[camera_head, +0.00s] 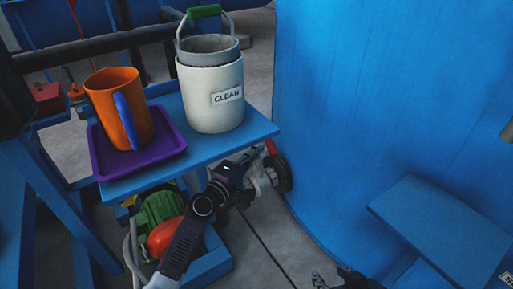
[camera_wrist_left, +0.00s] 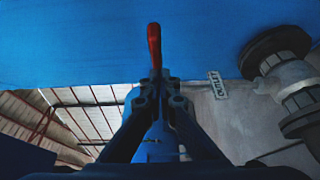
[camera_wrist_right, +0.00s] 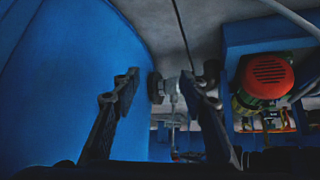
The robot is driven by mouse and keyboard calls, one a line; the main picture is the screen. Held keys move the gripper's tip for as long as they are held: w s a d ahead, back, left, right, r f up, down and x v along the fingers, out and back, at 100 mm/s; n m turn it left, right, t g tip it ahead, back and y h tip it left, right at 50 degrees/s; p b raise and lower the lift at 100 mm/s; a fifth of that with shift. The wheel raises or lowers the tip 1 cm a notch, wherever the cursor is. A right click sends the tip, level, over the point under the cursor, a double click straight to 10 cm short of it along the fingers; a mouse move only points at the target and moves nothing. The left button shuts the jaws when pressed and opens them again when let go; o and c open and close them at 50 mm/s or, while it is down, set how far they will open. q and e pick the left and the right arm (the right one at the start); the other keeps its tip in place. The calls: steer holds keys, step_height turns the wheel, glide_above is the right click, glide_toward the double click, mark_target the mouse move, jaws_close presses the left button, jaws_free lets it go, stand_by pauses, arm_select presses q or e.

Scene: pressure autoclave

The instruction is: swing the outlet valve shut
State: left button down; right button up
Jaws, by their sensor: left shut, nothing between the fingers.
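The outlet valve shows a red lever handle (camera_head: 270,147) low beside the big blue vessel, above a grey flanged pipe (camera_head: 264,180). In the left wrist view the red lever (camera_wrist_left: 154,45) stands just beyond the tips of my left gripper (camera_wrist_left: 158,82), whose fingers are together and empty. I cannot tell whether they touch the lever. An OUTLET tag (camera_wrist_left: 217,85) hangs to the right of it. In the head view my left gripper (camera_head: 252,156) is beside the valve. My right gripper (camera_wrist_right: 163,85) is open and empty; the pipe fitting (camera_wrist_right: 170,86) shows farther off between its fingers.
A green and red motor (camera_head: 160,215) sits below. The blue vessel (camera_head: 390,90) fills the right; a blue step (camera_head: 440,220) juts from it.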

mark_target(276, 149)
arm_select(q)
steer(key=shift+y, duration=0.3)
steer(key=d, duration=0.5)
steer(key=shift+w, duration=0.25)
steer(key=shift+w+d, duration=0.15)
steer(key=shift+d, duration=0.3)
arm_select(e)
steer(key=shift+s+d+f+g, duration=0.25)
steer(key=shift+s+d+f, duration=0.1)
steer(key=shift+s, duration=0.25)
steer(key=shift+s+d+f+g, duration=0.2)
steer(key=shift+s+f+g, duration=0.1)
steer(key=shift+s, duration=0.3)
